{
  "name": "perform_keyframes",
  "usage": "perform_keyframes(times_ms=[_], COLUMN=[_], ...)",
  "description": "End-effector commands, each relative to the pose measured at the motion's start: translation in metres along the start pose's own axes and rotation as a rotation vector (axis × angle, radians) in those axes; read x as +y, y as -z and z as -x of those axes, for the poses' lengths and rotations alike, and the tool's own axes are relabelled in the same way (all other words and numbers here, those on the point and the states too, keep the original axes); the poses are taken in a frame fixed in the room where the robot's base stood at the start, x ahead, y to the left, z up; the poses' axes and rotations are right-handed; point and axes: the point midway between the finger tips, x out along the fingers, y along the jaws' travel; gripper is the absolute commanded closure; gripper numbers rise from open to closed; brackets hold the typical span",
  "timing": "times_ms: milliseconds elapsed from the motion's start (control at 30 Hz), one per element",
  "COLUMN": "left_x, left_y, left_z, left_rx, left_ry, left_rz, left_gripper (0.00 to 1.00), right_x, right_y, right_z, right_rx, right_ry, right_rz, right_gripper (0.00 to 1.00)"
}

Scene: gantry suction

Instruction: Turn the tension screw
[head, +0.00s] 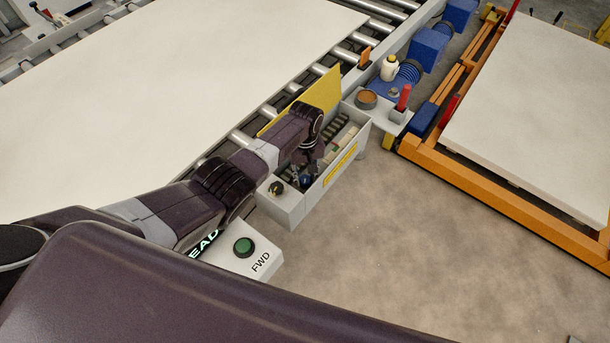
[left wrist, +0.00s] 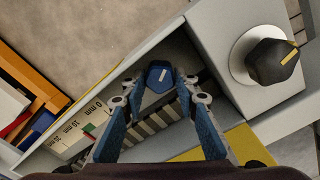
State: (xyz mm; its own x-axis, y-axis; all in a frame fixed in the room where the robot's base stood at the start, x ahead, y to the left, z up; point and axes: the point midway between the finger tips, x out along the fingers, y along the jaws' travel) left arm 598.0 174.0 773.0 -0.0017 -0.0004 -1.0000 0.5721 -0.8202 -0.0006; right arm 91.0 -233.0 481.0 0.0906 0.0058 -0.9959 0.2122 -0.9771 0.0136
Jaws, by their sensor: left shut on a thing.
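The tension screw, a blue six-sided head with a white line, shows in the left wrist view (left wrist: 159,77) inside an open grey box (head: 291,211). In the head view it is a small blue spot, mostly covered by my left gripper (head: 303,179). My left gripper points down into the box. In the left wrist view its fingertips (left wrist: 160,90) are on both sides of the blue head, shut on it. A white scale (left wrist: 72,132) marked in mm, with a small green mark, runs along the box. My right gripper is not in view.
A black knob with a yellow pointer (left wrist: 275,62) sits on the box's end plate, close beside the gripper. A yellow plate (head: 317,92) stands behind the box. A green FWD button (head: 243,246) is in front. A shelf with a white bottle (head: 389,69) is at right.

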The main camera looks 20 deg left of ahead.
Motion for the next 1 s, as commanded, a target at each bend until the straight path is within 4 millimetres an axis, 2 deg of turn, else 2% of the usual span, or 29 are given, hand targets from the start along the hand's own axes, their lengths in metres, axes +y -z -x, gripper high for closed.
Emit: perform_keyframes(times_ms=[200,500,1000], left_x=[0.0019,0.0022,0.0022], left_y=[-0.0005,-0.0003,0.0001], left_z=[0.0012,0.0014,0.0016], left_rx=[-0.001,0.000,0.001], left_ry=[-0.003,-0.003,-0.003], left_rz=[-0.173,-0.325,-0.378], left_gripper=[0.96,0.96,0.96], right_x=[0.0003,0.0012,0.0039], right_y=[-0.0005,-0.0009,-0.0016], right_z=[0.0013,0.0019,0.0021], right_rx=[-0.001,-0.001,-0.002], right_ry=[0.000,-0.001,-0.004], right_rz=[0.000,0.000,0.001], right_gripper=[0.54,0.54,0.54])
